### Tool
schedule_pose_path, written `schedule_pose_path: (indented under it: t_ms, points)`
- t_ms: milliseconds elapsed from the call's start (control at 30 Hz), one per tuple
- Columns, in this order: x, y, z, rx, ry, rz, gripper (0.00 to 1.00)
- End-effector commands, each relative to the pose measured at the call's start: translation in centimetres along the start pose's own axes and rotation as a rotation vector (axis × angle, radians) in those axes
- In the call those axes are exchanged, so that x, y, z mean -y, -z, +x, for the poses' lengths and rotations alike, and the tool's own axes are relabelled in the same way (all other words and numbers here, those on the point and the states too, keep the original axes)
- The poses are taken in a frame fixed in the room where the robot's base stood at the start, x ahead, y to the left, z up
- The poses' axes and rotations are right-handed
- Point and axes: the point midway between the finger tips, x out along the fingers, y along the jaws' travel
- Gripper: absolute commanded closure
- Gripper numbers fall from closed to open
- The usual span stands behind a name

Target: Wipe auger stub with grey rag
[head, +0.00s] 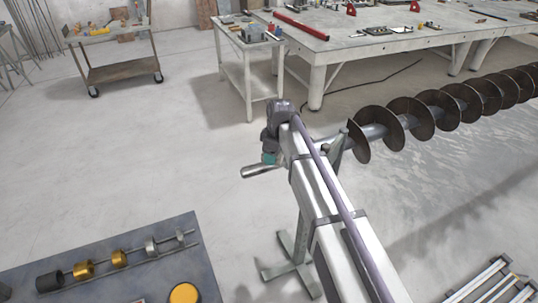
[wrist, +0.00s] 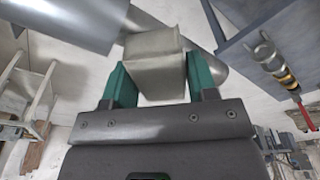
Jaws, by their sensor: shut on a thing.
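The auger stub (head: 260,171) is a bare grey metal cylinder, its free end pointing left beside my arm in the head view. In the wrist view the stub (wrist: 208,70) shows behind the rag, its end to the right. My gripper (head: 269,159) is at the stub, with teal fingers. In the wrist view my gripper (wrist: 158,78) is shut on the folded grey-beige rag (wrist: 154,50). The rag overlaps the stub there; I cannot tell whether they touch. In the head view the rag is not distinguishable.
The auger's dark spiral flights (head: 440,108) run to the right behind my arm. A grey bench (head: 110,252) at lower left carries a shaft with brass collars. A trolley (head: 118,71), a small table (head: 249,68) and a workbench (head: 360,45) stand behind. Floor at left is clear.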

Motion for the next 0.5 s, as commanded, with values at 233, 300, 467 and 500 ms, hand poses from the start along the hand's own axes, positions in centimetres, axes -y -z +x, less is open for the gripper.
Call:
schedule_pose_path:
  t_ms: [233, 300, 467, 500]
  points:
    - [0.1, 0.2, -1.2, -0.001, 0.001, -0.001, 0.66]
    - [0.1, 0.3, -2.3, -0.001, 0.001, -0.001, 0.66]
    - [0.1, 0.6, -4.5, -0.001, 0.001, -0.001, 0.66]
    - [0.1, 0.7, -5.0, -0.001, 0.001, -0.001, 0.66]
